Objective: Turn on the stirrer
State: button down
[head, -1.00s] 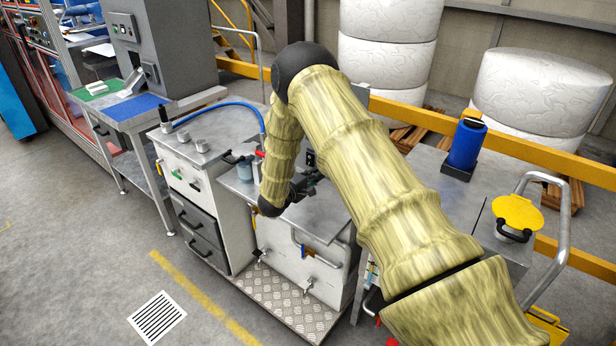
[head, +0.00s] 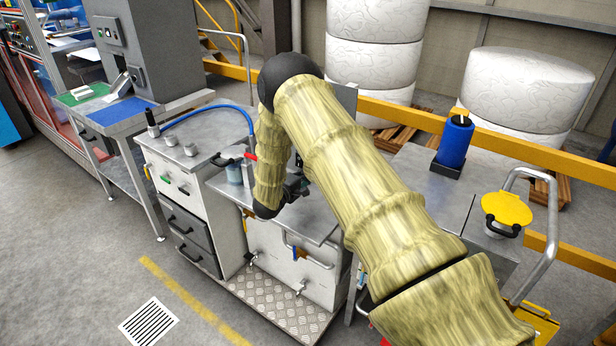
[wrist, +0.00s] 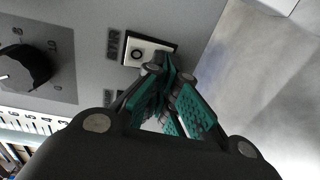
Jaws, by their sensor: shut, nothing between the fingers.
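The stirrer switch (wrist: 148,51) is a small white rocker in a black frame, with the label STIR beside it on a grey panel, in the wrist view. I cannot tell for sure which way the rocker is pressed. My gripper (wrist: 166,64) has its green-padded fingers drawn together with nothing between them. The fingertips are at the lower right edge of the switch in the picture; whether they touch it I cannot tell. In the head view my gripper (head: 297,186) is small and partly hidden behind my arm, over the metal bench; the switch is hidden there.
A black dial (wrist: 24,69) with a numbered scale is left of the switch. In the head view a grey pot (head: 234,172) stands close left of my arm. A blue canister (head: 455,142) and a yellow lid (head: 506,208) are to the right, beyond my arm.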

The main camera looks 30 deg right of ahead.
jog(key=shift+s, duration=0.1)
jog(key=f+b+v, duration=0.2)
jog(key=b+v, duration=0.1)
jog(key=v, duration=1)
jog(key=shift+a+f, duration=0.3)
jog(key=shift+a, duration=0.15)
jog(key=shift+s, duration=0.15)
jog(key=shift+f, duration=0.1)
